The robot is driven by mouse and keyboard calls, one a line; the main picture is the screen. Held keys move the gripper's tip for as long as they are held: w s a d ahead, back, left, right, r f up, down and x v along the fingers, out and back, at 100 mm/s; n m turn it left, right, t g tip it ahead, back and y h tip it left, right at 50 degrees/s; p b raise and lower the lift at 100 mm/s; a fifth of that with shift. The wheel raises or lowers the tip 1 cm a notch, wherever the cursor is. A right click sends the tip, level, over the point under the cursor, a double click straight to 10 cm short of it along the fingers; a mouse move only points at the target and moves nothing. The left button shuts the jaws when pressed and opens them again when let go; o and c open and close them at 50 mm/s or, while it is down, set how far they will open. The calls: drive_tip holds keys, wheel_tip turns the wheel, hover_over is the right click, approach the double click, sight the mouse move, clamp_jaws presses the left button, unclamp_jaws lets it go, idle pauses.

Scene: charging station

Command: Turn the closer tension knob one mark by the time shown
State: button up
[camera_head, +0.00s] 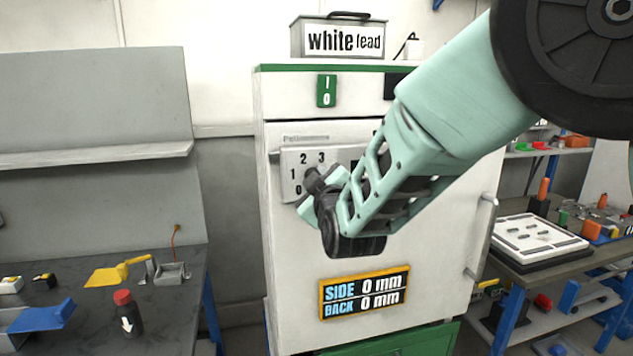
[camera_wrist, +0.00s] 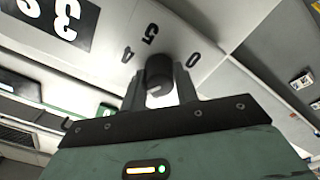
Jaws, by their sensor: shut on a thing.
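The dark tension knob (camera_wrist: 158,72) sits on a pale dial plate (camera_head: 292,160) on the front of the white cabinet. The plate shows 0, 1, 2 and 3 in the head view, and 4, 5 and 0 in the wrist view. My gripper (camera_wrist: 160,92) is shut on the knob, one finger at each side. In the head view my gripper (camera_head: 319,190) covers most of the knob and the right part of the plate. I cannot tell which mark the knob points at. A dark panel (camera_wrist: 52,20) with large white characters shows tilted in the wrist view, partly cut off.
A sign (camera_head: 364,291) reads SIDE 0 mm, BACK 0 mm. A white lead box (camera_head: 337,38) stands on the cabinet (camera_head: 300,262). A workbench with a dark bottle (camera_head: 127,318) is at left; a bench with a white plate (camera_head: 538,238) is at right. A handle (camera_head: 482,240) sticks out at the cabinet's right.

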drive_tip(key=shift+n, duration=0.4)
drive_tip(key=o, duration=1)
drive_tip(key=b+v, duration=0.5)
drive_tip(key=v, duration=1.2)
drive_tip(key=shift+s, duration=0.25)
